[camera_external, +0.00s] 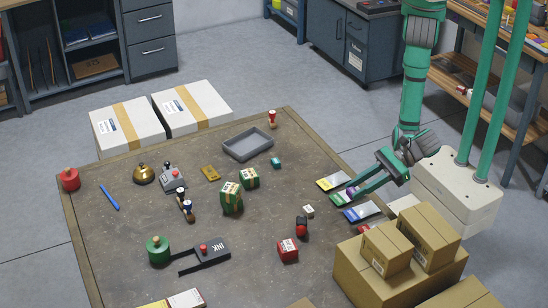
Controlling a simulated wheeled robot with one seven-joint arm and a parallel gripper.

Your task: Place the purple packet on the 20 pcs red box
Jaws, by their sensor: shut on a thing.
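My gripper (352,192) reaches in from the right and is shut on the purple packet's right part. The fingers hide some of the packet, and I cannot tell whether it is lifted off the table. A red box (288,250) with a pale label on top sits at the front right of the table, lower left of my gripper. Its print is too small to read.
The yellow packet (331,182) and blue packet (362,212) flank the purple one. A small white block (308,211) and a red-and-black stamp (302,227) stand between my gripper and the red box. Stacked cardboard boxes (370,283) rise at the front right.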

